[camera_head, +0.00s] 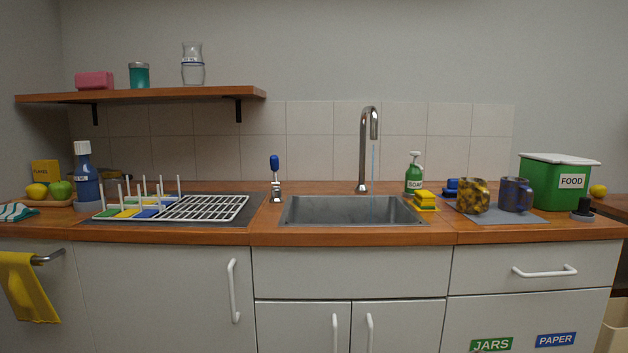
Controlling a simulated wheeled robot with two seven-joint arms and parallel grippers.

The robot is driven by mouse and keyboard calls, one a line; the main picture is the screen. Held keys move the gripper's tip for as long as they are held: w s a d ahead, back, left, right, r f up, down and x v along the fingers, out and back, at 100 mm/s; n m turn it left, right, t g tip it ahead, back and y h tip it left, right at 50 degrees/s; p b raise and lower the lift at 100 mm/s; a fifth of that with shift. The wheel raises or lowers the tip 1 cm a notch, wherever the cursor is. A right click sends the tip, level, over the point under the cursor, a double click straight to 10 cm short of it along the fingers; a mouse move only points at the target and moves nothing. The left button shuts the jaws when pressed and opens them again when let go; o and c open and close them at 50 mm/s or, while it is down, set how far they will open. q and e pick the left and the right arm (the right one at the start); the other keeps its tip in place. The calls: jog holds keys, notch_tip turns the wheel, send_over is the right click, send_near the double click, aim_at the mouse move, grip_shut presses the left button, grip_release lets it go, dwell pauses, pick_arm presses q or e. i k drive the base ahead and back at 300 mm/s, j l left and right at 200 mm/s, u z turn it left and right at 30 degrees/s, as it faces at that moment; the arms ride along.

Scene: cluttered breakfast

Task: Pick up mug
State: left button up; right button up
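Two mugs stand side by side on a grey mat (508,219) on the counter, right of the sink. One mug (472,196) has a yellow and dark brown mottled pattern. The other mug (515,194) is blue with a dark brownish pattern and stands just to its right. Neither of my grippers shows in the head view, and nothing is touching the mugs.
A steel sink (350,211) with a tall tap (365,150) is left of the mugs. Sponges (424,199) and a green soap bottle (413,176) stand close by. A green FOOD bin (558,182) and a dark stopper-like object (583,210) are to the right. A dish rack (215,208) is at the left.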

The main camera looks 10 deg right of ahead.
aim_at(515, 194)
jog(key=z, duration=1)
